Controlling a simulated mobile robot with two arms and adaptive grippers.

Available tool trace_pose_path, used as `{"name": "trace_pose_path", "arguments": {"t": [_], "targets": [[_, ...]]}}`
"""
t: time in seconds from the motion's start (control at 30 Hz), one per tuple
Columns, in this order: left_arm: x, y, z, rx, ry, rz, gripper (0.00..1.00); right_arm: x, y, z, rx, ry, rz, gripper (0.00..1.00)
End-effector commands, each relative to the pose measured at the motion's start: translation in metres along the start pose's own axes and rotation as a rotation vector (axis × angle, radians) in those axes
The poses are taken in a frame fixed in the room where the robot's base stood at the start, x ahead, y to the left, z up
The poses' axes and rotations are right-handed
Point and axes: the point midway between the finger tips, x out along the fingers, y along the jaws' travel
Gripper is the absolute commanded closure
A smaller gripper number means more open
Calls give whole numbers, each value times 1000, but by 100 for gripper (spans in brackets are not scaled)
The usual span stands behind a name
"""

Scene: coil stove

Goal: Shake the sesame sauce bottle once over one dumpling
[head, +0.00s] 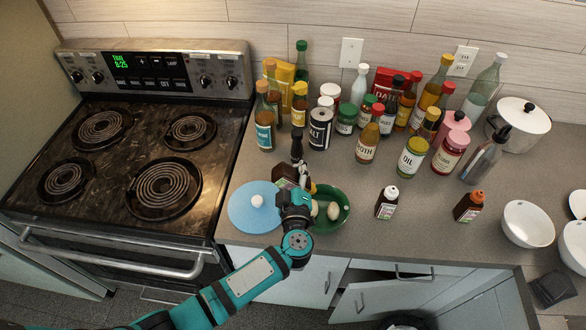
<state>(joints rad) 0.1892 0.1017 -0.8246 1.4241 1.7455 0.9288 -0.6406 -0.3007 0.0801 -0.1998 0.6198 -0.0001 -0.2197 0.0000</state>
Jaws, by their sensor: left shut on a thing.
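My left gripper (294,188) reaches over the counter between the blue plate (240,218) and the green plate (334,228). It is shut on a dark brown bottle (285,174), partly hidden behind the gripper; its label cannot be read. One pale dumpling (257,201) sits on the blue plate, left of the gripper. Pale dumplings (333,210) lie on the green plate, partly covered by the gripper. Two other small dark bottles stand apart on the counter, one with a white cap (387,203) and one with an orange cap (469,207). My right gripper is out of view.
Several bottles and jars crowd the back of the counter, including a salt jar (320,129) and an oil jar (412,158). A coil stove (122,135) is at left. White bowls (528,224) and a lidded pot (520,122) are at right. The counter front is fairly clear.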

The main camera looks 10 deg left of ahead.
Motion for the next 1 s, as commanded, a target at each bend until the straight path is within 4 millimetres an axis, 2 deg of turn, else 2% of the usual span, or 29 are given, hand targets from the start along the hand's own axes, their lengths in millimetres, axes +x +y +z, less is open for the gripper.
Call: {"name": "trace_pose_path", "arguments": {"t": [0.63,1.0], "targets": [[-1,31,-28,-6,1,1,100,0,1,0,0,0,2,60],[-1,32,-29,-2,0,1,100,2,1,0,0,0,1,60]]}}
